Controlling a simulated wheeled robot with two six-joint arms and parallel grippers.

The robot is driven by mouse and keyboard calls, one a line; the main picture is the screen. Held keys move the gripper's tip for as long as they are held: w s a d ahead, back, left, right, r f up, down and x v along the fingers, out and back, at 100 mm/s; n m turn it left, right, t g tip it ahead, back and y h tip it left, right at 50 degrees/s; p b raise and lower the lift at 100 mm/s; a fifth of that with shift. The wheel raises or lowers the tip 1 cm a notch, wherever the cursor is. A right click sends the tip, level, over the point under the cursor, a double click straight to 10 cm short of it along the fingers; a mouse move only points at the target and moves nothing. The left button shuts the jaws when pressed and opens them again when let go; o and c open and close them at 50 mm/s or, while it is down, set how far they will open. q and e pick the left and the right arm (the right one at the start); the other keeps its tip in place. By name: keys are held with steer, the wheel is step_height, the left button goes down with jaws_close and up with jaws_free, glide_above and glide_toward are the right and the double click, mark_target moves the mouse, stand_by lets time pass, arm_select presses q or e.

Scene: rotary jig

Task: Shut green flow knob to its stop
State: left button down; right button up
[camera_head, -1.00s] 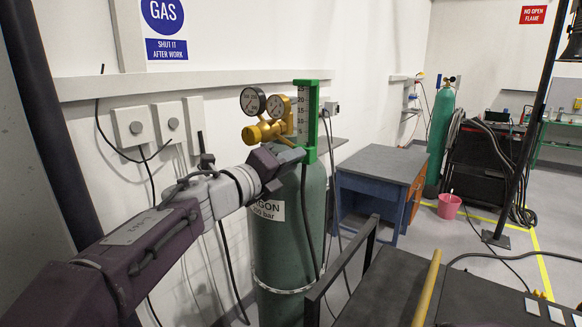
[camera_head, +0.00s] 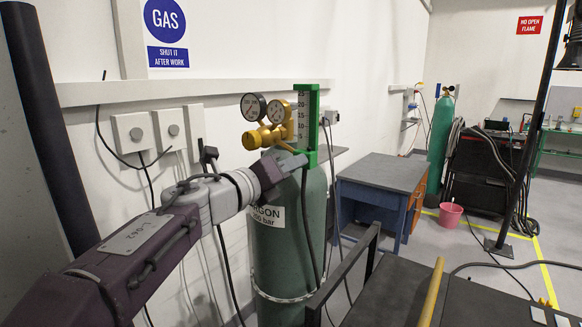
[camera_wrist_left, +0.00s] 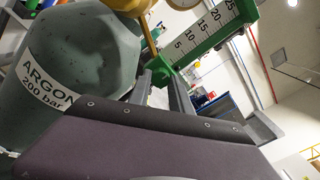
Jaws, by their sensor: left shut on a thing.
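The green-framed flow meter (camera_head: 313,120) with its white scale stands upright on the brass regulator (camera_head: 268,135) of the argon cylinder (camera_head: 270,250). My left gripper (camera_head: 297,161) is at the lower end of the flow meter and is shut on the green flow knob. In the left wrist view, a green part (camera_wrist_left: 159,73) shows between the finger ends (camera_wrist_left: 160,82), just below the scale (camera_wrist_left: 208,33). The knob is mostly hidden by the fingers, so its angle cannot be read. My right gripper is not in view.
Two gauges (camera_head: 254,106) sit left of the meter, close to my gripper. Wall boxes (camera_head: 133,131) with hanging cables are behind my left arm. A blue bench (camera_head: 375,185) stands to the right, and a dark tabletop (camera_head: 400,285) with a yellow bar is in front.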

arm_select(q)
steer(key=c, duration=1.2)
jaws_free()
steer(key=shift+o, duration=0.2)
steer(key=b+v, duration=0.1)
steer(key=v, duration=0.8)
